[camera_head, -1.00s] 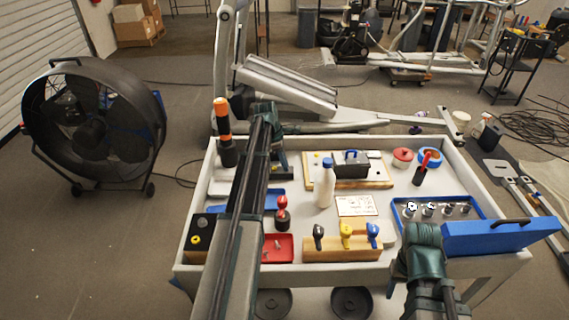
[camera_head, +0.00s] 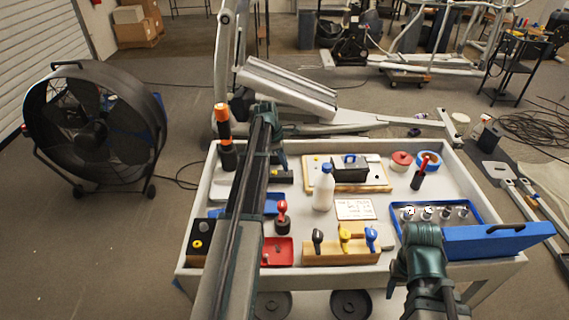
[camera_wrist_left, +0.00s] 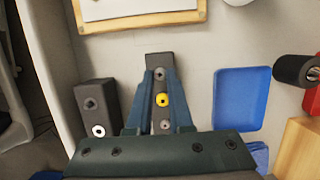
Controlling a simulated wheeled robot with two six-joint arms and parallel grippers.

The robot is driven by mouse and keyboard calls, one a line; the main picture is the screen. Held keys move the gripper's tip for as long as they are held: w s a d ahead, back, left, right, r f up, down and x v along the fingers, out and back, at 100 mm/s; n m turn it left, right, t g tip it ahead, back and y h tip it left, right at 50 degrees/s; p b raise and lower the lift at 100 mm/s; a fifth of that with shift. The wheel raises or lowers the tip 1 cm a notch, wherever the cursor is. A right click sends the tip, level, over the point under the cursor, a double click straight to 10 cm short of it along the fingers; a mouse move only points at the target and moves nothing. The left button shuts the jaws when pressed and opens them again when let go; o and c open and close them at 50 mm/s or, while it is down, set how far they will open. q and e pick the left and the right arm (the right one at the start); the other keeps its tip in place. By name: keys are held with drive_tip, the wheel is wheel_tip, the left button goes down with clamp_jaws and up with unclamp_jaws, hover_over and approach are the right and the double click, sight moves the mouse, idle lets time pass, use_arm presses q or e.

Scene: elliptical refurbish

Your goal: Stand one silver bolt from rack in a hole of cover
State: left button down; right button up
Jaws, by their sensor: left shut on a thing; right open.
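My left gripper (camera_wrist_left: 160,72) points down over a narrow dark rack (camera_wrist_left: 156,57) at the back left of the cart. A silver bolt (camera_wrist_left: 159,75) sits between its fingertips, and it looks shut on it. A yellow bolt (camera_wrist_left: 162,99) and another silver one (camera_wrist_left: 164,125) show in line along the rack. The left gripper also shows in the head view (camera_head: 282,162). The pale plate (camera_head: 374,175) on a wooden board, to its right, seems to be the cover. My right gripper (camera_head: 396,272) is at the cart's front right, open; its fingers are mostly hidden.
A blue tray (camera_head: 398,226) with silver sockets lies right. An orange-topped black tool (camera_head: 224,140) rises at the back left. A small blue tray (camera_wrist_left: 240,100) lies beside the rack.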

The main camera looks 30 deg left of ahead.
use_arm(q)
drive_tip(key=shift+r+p, duration=0.55)
drive_tip(key=shift+r, duration=0.15)
drive_tip(key=shift+r+p, duration=2)
drive_tip(key=shift+r, duration=0.1)
